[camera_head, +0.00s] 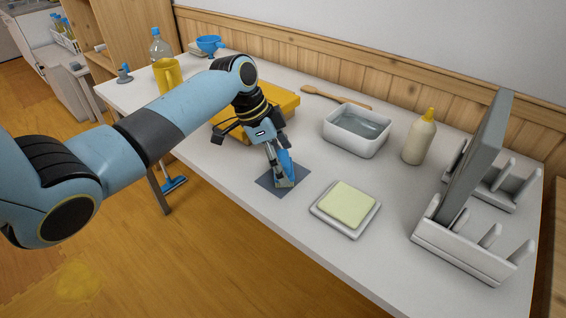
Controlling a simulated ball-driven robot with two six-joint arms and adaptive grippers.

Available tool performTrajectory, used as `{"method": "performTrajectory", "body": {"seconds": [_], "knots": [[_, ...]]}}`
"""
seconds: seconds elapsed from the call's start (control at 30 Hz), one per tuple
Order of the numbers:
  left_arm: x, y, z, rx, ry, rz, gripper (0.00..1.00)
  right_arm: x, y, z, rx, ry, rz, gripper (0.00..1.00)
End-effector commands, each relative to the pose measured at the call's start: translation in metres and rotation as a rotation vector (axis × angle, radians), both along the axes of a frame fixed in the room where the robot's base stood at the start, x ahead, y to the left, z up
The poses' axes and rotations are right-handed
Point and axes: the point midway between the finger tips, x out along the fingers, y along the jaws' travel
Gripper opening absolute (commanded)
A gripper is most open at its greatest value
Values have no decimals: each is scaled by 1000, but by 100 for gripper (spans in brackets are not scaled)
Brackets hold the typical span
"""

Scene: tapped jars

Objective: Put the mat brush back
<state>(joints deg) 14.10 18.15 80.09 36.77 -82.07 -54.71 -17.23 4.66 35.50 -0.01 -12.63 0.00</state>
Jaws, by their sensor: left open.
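A small blue brush (287,162) with a pale lower end stands on a dark grey square mat (266,183) near the table's front edge. My left gripper (263,146) is open, right above and beside the brush, and partly covers it. I cannot tell whether a finger touches the brush. My right gripper is not in view.
Right of the mat lies a white dish with a pale yellow sponge (348,204). Behind are a water basin (357,130), a bottle (419,138) and a wooden spoon (335,97). A white rack (459,246) holds a grey board. A yellow box (284,101) sits behind my gripper.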

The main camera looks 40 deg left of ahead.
Motion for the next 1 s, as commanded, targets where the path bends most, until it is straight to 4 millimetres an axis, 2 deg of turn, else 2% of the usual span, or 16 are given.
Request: {"method": "performTrajectory", "body": {"seconds": [0.3, 0.5, 0.67, 1.0], "knots": [[-15, 23, 65, 4, -2, -3, 93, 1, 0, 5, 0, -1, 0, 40], [-22, 32, 93, 2, -1, -1, 93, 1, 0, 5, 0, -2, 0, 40], [-24, 34, 101, -1, 1, 0, 93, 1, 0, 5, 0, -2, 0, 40], [-24, 34, 101, -1, 1, 0, 93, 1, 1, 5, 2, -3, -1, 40]]}}
